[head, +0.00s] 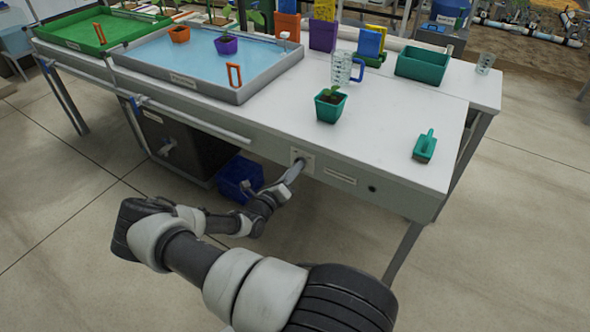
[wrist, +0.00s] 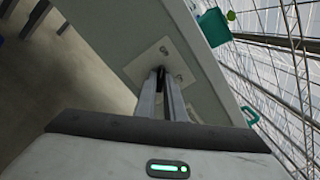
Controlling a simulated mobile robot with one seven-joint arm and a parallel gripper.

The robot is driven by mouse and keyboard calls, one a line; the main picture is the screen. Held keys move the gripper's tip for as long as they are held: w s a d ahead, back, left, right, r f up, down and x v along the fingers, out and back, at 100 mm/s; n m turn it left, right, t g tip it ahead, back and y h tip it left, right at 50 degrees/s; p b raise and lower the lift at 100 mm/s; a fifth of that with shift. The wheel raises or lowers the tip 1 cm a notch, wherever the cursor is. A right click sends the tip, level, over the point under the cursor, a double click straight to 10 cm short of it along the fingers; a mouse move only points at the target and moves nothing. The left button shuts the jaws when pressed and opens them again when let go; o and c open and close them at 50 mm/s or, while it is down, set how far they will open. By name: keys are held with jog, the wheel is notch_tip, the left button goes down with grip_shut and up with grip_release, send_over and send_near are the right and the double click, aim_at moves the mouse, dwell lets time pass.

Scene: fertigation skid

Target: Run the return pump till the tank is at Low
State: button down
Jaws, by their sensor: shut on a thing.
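A pale control plate (head: 307,158) is set in the front face of the bench, and it also shows in the wrist view (wrist: 178,49). My gripper (head: 299,166) reaches it from below and is shut on a small control at the plate, which the fingers mostly hide. In the wrist view my gripper's fingers (wrist: 161,72) meet the plate. A dark tank (head: 180,140) with a grey tap stands under the bench; its level is not visible. On the bench, a grey-rimmed tray (head: 240,96) holds blue water, with two potted plants in it. No Low mark is readable.
A teal potted plant (head: 329,107), a clear jug (head: 342,68) and a teal scoop (head: 425,147) stand on the white bench top. A green tray (head: 88,32) is at left. A blue bin (head: 238,176) sits under the bench near my arm. The front floor is clear.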

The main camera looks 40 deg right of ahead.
jog(key=shift+s+f, duration=0.1)
jog(key=c, duration=1.8)
grip_release()
jog(key=shift+c, duration=0.2)
jog(key=p+v, duration=0.1)
jog(key=v, duration=1.6)
jog(key=shift+a+p, duration=0.2)
jog(key=shift+p, duration=0.2)
